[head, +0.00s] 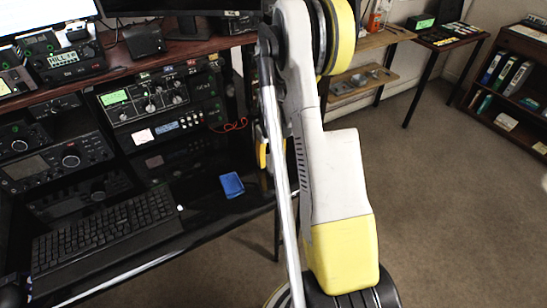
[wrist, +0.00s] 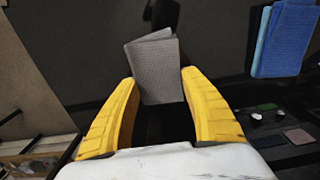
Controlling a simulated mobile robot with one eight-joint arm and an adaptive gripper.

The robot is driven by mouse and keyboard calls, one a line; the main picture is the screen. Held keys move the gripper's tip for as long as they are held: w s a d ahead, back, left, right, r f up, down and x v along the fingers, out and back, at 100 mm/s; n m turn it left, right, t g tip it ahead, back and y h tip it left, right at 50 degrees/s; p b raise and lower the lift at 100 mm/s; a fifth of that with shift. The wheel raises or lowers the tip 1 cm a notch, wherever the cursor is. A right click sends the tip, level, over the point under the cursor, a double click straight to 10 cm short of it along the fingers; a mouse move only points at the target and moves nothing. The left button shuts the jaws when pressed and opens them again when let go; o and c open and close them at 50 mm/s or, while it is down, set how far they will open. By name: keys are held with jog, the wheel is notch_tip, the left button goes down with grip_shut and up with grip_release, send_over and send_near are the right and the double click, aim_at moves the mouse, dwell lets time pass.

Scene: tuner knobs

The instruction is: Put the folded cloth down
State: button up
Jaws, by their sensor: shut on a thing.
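A grey folded cloth (wrist: 157,62) is between the yellow fingertips of my gripper (wrist: 158,80) in the wrist view, and the fingers are shut on it. The cloth's folded layers fan slightly apart at its far edge. In the head view my arm hides the cloth, and only a bit of a yellow finger (head: 262,152) shows beside the arm, near the right end of the desk. A blue folded cloth (head: 232,185) lies on the black desk top to the left of the gripper. It also shows at the upper right of the wrist view (wrist: 283,40).
The black desk (head: 205,212) has bare surface around the blue cloth. A keyboard (head: 105,230) lies to its left, and radio units (head: 150,103) stand on shelves behind. A wooden shelf stand (head: 362,80) and a bookcase (head: 515,85) are farther right.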

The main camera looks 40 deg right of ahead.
aim_at(271, 159)
jog(key=o, duration=1.3)
jog(key=r+p, duration=0.1)
jog(key=r, duration=0.2)
jog(key=r+p, duration=0.2)
jog(key=r, duration=0.1)
jog(key=r+p, duration=0.2)
jog(key=r, duration=0.2)
jog(key=shift+s+a+r, duration=0.1)
jog(key=shift+s+a, duration=0.05)
jog(key=shift+a, duration=0.1)
jog(key=s+a+r+n+t, duration=0.1)
jog(key=s+a+r+t, duration=0.15)
jog(key=a+r, duration=0.8)
jog(key=s+a+r+n+t, duration=0.1)
jog(key=s+a+r+t, duration=0.15)
jog(key=a+r, duration=0.75)
jog(key=s+a+t, duration=0.2)
jog(key=s+a, duration=0.6)
jog(key=shift+a+n, duration=0.4)
